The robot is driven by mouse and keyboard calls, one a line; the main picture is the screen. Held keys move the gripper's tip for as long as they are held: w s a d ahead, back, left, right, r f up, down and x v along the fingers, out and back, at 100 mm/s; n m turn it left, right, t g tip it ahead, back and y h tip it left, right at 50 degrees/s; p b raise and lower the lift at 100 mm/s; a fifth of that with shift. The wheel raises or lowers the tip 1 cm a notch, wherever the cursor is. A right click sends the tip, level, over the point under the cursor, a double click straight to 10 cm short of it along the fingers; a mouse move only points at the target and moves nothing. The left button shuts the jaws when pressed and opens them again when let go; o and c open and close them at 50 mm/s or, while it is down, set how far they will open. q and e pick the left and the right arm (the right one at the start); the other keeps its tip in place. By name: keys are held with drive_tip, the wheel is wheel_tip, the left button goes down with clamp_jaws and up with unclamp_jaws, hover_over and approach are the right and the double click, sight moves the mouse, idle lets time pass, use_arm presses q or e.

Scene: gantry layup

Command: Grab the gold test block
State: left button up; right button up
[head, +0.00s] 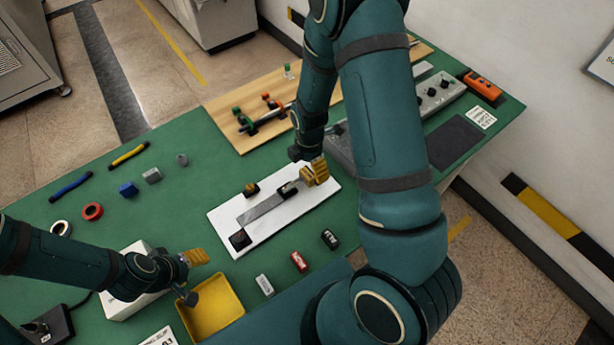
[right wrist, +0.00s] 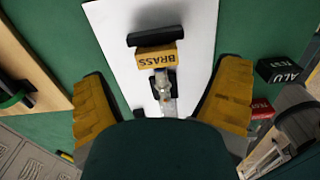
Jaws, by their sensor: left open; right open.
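The gold test block (right wrist: 158,57) shows in the right wrist view, marked BRASS with its lettering upside down. It sits on the white board (right wrist: 195,100), against a dark cylinder (right wrist: 152,37). My right gripper (right wrist: 165,78) is open, its yellow fingers spread to either side below the block, touching nothing that I can see. In the head view my right gripper (head: 315,172) is over the right end of the white board (head: 225,215); there I cannot separate the block from the yellow finger. My left gripper (head: 199,257) is open and empty near the yellow tray (head: 216,310).
A small clamp-like fixture (right wrist: 163,88) stands just below the block. A black block (head: 329,238), a red block (head: 299,261) and a silver block (head: 264,284) lie in front of the board. A wooden board (head: 225,107) with valve parts is behind.

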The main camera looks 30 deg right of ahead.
sight(307, 173)
drive_tip(key=f, duration=0.4)
drive_tip(key=shift+w+a+f, duration=0.2)
drive_tip(key=shift+f, duration=0.1)
drive_tip(key=c, duration=1.4)
